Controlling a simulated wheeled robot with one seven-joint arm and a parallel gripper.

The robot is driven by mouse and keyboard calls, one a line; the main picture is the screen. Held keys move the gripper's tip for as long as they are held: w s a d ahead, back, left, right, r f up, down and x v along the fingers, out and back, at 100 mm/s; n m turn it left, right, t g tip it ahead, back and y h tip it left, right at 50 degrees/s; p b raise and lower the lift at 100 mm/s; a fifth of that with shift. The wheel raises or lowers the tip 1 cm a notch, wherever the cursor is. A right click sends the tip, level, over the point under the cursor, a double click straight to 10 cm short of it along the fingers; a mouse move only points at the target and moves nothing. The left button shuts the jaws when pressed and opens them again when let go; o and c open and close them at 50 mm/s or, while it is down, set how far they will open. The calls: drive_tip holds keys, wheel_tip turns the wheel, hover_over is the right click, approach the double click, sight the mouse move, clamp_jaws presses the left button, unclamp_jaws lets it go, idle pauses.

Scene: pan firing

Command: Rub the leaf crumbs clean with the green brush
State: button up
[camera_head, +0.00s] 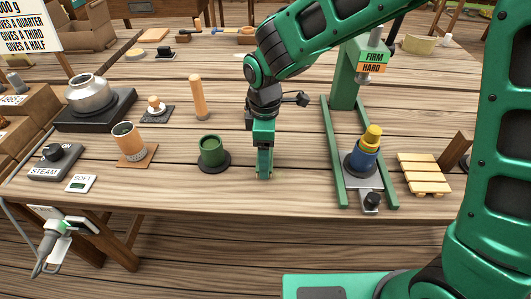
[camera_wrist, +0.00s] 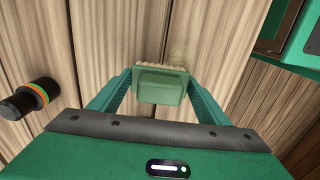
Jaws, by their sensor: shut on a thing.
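My gripper (camera_head: 264,172) points straight down over the front middle of the wooden table, between the green cup and the press. In the wrist view its two fingers are shut on the sides of the green brush (camera_wrist: 160,87). The brush has a green block with pale bristles showing along its far edge. In the head view the brush is mostly hidden by the fingers. A faint greenish smudge, perhaps the leaf crumbs (camera_wrist: 180,53), lies on the wood just beyond the bristles. I cannot tell whether the bristles touch the table.
A green cup (camera_head: 210,152) on a dark base stands left of my gripper. A green press (camera_head: 336,150) marked FIRM and HARD stands right, with a blue and yellow piece (camera_head: 364,155) in it. A slatted pallet (camera_head: 424,174) lies farther right. The table's front edge is near.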

drive_tip(key=shift+a, duration=0.15)
drive_tip(key=shift+a+r, duration=0.1)
drive_tip(key=shift+a, duration=0.15)
drive_tip(key=shift+d, duration=0.15)
drive_tip(key=shift+d+f, duration=0.2)
drive_tip(key=shift+d, duration=0.6)
drive_tip(key=shift+a+r, duration=0.1)
drive_tip(key=shift+a, duration=0.8)
drive_tip(key=shift+d, duration=0.15)
drive_tip(key=shift+d, duration=0.8)
drive_tip(key=shift+f, duration=0.2)
